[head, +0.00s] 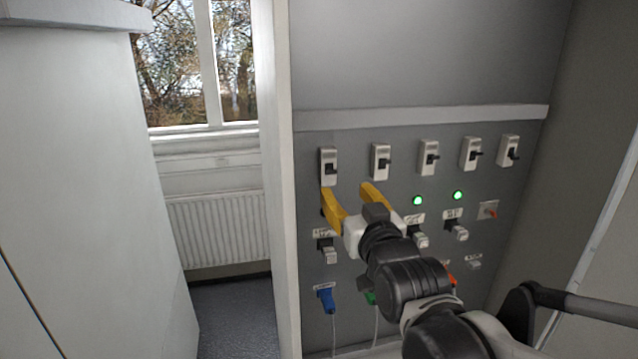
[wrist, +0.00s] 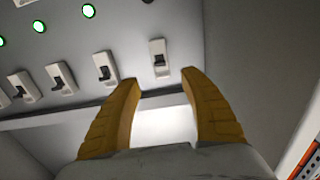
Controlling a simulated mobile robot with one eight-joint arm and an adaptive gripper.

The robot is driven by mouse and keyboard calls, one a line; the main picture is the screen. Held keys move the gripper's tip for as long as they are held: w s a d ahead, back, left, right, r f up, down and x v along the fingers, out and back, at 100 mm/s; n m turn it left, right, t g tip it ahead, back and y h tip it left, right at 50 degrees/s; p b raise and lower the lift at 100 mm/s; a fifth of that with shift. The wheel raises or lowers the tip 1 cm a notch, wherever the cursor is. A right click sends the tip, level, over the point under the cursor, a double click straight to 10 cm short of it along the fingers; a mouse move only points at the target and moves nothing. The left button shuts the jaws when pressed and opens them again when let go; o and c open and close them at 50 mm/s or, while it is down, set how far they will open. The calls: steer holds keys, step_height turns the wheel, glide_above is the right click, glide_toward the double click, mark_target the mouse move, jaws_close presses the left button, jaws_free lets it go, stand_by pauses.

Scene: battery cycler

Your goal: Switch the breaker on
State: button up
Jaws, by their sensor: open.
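A row of white breakers with dark levers runs along the grey panel. The leftmost breaker (head: 328,160) stands just above my gripper (head: 348,188) in the head view. My gripper has two yellow fingers, open and empty, pointing at the panel. In the wrist view the same breaker (wrist: 158,48) shows in the gap ahead of my gripper (wrist: 160,78), apart from both fingertips. Its dark lever is small, and I cannot tell its position surely. The lamp (wrist: 148,1) in its column looks dark at the picture's edge.
The second breaker (head: 380,161) and others continue to the right. Green lamps (head: 418,200) glow below some of them. Sockets, a blue plug (head: 326,299) and hanging cables sit lower. A ledge (head: 425,117) runs above the breakers. A wall edge borders the panel's left.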

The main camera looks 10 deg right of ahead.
mark_target(332, 173)
steer(key=w, duration=1)
steer(key=shift+w+p, duration=0.4)
